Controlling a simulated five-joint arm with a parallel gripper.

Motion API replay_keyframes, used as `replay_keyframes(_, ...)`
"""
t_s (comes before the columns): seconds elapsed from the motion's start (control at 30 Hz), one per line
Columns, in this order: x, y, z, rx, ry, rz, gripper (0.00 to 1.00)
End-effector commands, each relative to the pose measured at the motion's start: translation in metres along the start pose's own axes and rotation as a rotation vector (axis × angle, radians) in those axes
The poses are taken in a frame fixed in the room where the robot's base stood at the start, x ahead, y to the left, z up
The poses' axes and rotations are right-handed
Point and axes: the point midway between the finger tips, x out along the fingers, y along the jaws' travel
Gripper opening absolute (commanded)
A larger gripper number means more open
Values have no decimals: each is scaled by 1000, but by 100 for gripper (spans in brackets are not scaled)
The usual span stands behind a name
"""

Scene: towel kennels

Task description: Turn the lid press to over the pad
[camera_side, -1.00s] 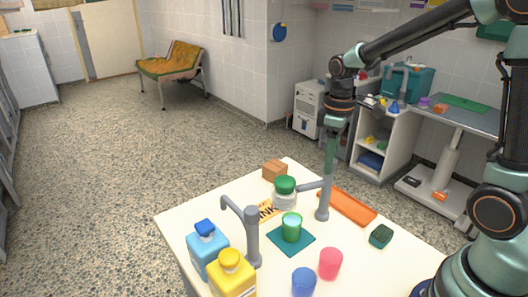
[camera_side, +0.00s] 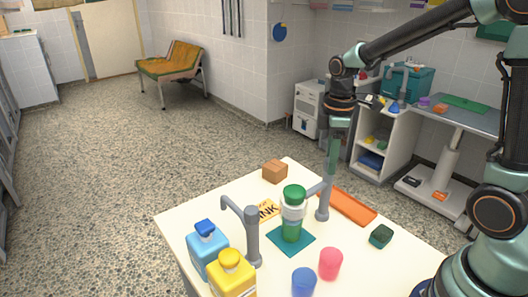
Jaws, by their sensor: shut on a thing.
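The lid press is a grey post (camera_side: 323,205) on the white table with a side arm reaching left to a clear head with a green top (camera_side: 294,196). The head is above a green cup (camera_side: 291,231) on the teal square pad (camera_side: 307,238). In this view the head's lower part overlaps the cup's top, so I cannot tell whether they touch. My gripper (camera_side: 333,158) points down, shut on the upper part of the press at its post. The exact finger contact is too small to see clearly.
A second grey post with a bent arm (camera_side: 253,240) stands left of the pad. Blue (camera_side: 207,252) and yellow (camera_side: 231,278) bottles are front left. Pink (camera_side: 330,263) and blue (camera_side: 304,282) cups are in front. An orange tray (camera_side: 348,207) lies right; a brown box (camera_side: 275,171) is behind.

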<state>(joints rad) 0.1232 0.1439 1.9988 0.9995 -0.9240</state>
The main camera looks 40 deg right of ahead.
Motion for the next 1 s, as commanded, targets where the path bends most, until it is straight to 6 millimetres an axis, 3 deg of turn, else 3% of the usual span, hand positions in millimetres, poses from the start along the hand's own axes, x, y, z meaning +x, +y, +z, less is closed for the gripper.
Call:
replay_keyframes(0.13,-2,1,-1,-3,4,5,0)
replay_keyframes(0.17,-2,1,-1,-3,4,5,43)
replay_keyframes(0.23,-2,1,-1,-3,3,5,69)
replay_keyframes(0.67,-8,1,-1,0,2,3,70)
replay_keyframes(1.0,-70,1,-1,-1,5,7,70)
